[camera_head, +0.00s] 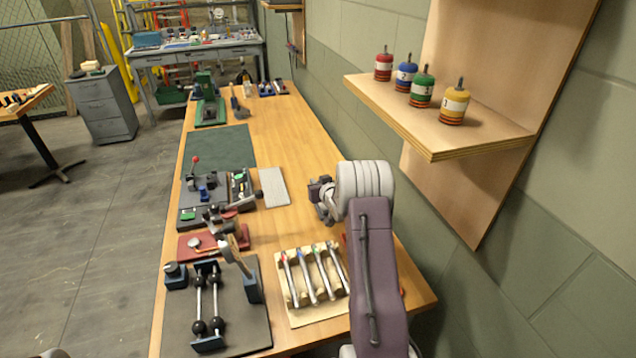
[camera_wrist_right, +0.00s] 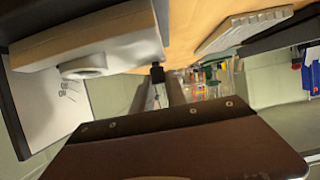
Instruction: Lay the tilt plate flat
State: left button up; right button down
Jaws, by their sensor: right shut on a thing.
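My right gripper (camera_head: 320,197) is in the head view, over the bench's right part, pointing left. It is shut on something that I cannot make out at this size. A narrow tilted plate with a tan edge (camera_head: 236,252) stands at the dark mat's fixture, below and left of the gripper. It may be the tilt plate, but I cannot tell for sure. The right wrist view shows a dark panel with screws (camera_wrist_right: 180,145) and a pale block with a tan edge (camera_wrist_right: 90,38) close to the lens. My left gripper is out of view.
A fixture with black balls on rods (camera_head: 207,300) stands on the dark mat. A tan tray (camera_head: 318,318) holds several tools. A pale grey slab (camera_head: 273,187) lies flat on the bench. A wall shelf (camera_head: 440,125) with several coloured cylinders juts out at right.

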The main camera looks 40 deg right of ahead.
jog(key=shift+w+d+r, duration=0.1)
jog(key=shift+w+r, duration=0.05)
jog(key=shift+r, duration=0.25)
dwell(0.4)
jog(key=p, duration=0.2)
jog(key=g+p, duration=0.1)
jog(key=p, duration=0.1)
jog(key=shift+w+f, duration=0.25)
jog(key=shift+f, duration=0.15)
jog(key=shift+f+g+y, duration=0.25)
jog(key=shift+g+y, duration=0.05)
jog(key=shift+f, duration=0.35)
jog(key=c, duration=1.6)
grip_release()
jog(key=shift+o, duration=1.4)
jog(key=shift+f, duration=0.15)
jog(key=shift+w+d+f, duration=0.1)
jog(key=shift+w+f, duration=0.05)
jog(key=shift+s+r, duration=0.2)
jog(key=shift+s, duration=0.05)
jog(key=v, duration=0.8)
jog(key=shift+s+r, duration=0.2)
